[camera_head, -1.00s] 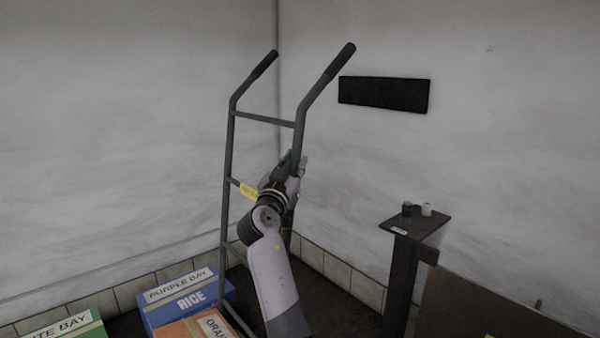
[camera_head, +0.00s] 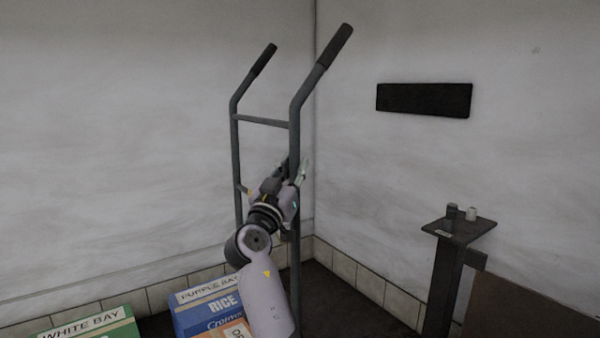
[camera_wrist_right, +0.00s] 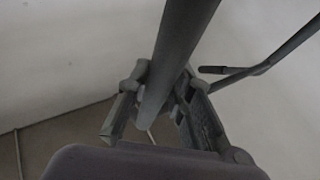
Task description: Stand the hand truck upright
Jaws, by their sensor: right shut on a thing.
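The grey hand truck (camera_head: 265,121) stands close to upright near the room corner, with its two dark handle grips at the top. Its lower end is hidden behind my arm and the boxes. My right gripper (camera_head: 297,174) is shut on the hand truck's right side rail, below the upper crossbar. In the right wrist view the rail (camera_wrist_right: 178,50) runs between the fingers of my right gripper (camera_wrist_right: 160,95). My left gripper is not in view.
A blue rice box (camera_head: 207,312), an orange box (camera_head: 232,331) and a green box (camera_head: 92,326) stand at the lower left. A dark post with a flat top (camera_head: 459,231) stands at the right, beside a brown panel (camera_head: 525,318). White walls meet behind the hand truck.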

